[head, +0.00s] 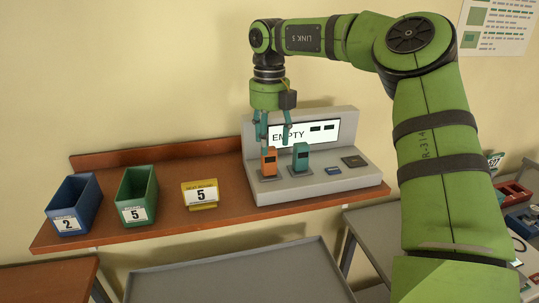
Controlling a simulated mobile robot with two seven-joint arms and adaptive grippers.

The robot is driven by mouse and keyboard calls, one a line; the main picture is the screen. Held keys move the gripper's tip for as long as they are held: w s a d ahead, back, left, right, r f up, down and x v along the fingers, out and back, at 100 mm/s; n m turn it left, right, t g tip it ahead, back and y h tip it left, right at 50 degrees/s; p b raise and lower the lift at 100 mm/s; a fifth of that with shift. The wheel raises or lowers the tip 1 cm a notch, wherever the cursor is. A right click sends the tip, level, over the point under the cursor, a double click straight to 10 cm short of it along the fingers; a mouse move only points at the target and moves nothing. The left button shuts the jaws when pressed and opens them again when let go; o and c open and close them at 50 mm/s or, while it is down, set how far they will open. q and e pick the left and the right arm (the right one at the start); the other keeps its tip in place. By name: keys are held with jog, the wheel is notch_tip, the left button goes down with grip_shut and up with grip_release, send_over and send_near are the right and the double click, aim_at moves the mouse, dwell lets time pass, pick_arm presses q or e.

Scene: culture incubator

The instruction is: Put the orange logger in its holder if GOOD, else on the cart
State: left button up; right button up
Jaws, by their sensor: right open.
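The orange logger (269,162) stands upright in the left part of a grey station (330,185) on the wooden shelf. A teal logger (301,158) stands upright just to its right. The station's display (293,135) reads "EMPTY"; part of it is behind my gripper. My right gripper (275,142) points down with its fingers open, just above the orange logger. Nothing shows between the fingers. I cannot tell whether a fingertip touches the logger. My left gripper is out of view. A grey, rimmed cart top (240,280) lies below the shelf.
On the shelf (160,232) stand a blue bin marked 2 (75,203), a green bin marked 5 (137,195) and a yellow sign showing 5 (200,194). A blue and a black flat item lie on the station's right. Red and dark trays (514,192) are at far right.

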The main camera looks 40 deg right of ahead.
notch_tip(320, 180, up, 6)
jog(key=shift+f, duration=0.1)
dwell(0.7)
